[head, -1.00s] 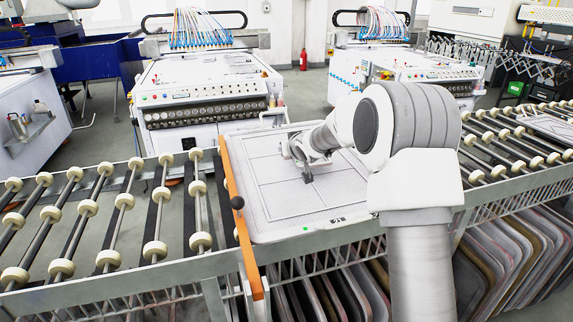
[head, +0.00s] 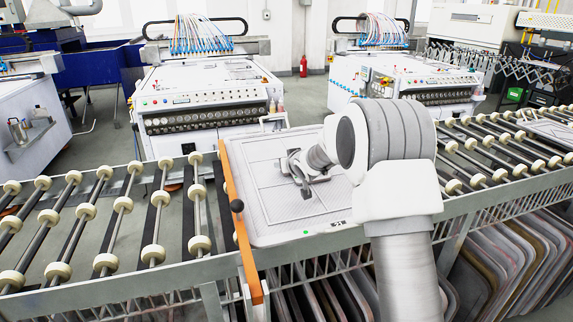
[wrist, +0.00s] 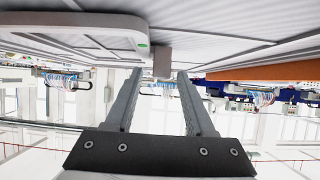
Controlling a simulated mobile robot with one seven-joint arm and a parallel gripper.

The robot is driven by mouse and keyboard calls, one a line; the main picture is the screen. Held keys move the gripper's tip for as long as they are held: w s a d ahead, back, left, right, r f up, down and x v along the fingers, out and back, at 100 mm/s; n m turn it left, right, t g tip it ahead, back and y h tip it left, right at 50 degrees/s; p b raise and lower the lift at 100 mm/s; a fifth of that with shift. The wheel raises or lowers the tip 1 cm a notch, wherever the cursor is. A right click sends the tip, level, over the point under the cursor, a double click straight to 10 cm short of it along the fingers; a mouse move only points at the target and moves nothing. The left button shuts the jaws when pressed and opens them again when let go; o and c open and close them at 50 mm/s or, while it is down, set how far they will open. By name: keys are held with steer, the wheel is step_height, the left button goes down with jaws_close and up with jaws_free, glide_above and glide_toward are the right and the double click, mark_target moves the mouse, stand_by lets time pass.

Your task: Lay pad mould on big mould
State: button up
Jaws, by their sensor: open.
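The big mould (head: 272,237) is a large pale tray with rounded corners, lying flat on the roller table against the orange bar. A flat grey panel with thin dark lines (head: 262,192) lies within its rim; it looks like the pad mould, but I cannot clearly tell its edges. A green dot shows on the big mould's near edge. My gripper (head: 298,178) is low over the panel's middle and open. In the wrist view, a small grey block (wrist: 162,62) shows beyond my open fingers (wrist: 160,78); I cannot tell whether they touch it. My arm hides the tray's right part.
The orange bar (head: 240,225) with a black knob stands along the tray's left side. Bare rollers (head: 123,203) lie to the left, and more rollers lie to the right. Two white nozzle machines (head: 205,100) stand behind. Several trays are stored upright underneath.

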steer(key=p+v, duration=0.1)
steer(key=v, duration=1)
steer(key=shift+s+r, duration=0.15)
steer(key=shift+s, duration=0.05)
steer(key=s+d+r+m+g+h, duration=0.1)
steer(key=s+d+r+h, duration=0.2)
steer(key=s, duration=0.6)
steer(key=s+d+r+m+g, duration=0.15)
steer(key=s+r, duration=0.25)
steer(key=s, duration=0.6)
steer(key=s+f+g, duration=0.2)
steer(key=s+g, duration=0.2)
steer(key=s, duration=1.7)
steer(key=shift+s+a+y, duration=0.2)
steer(key=shift+y, duration=0.1)
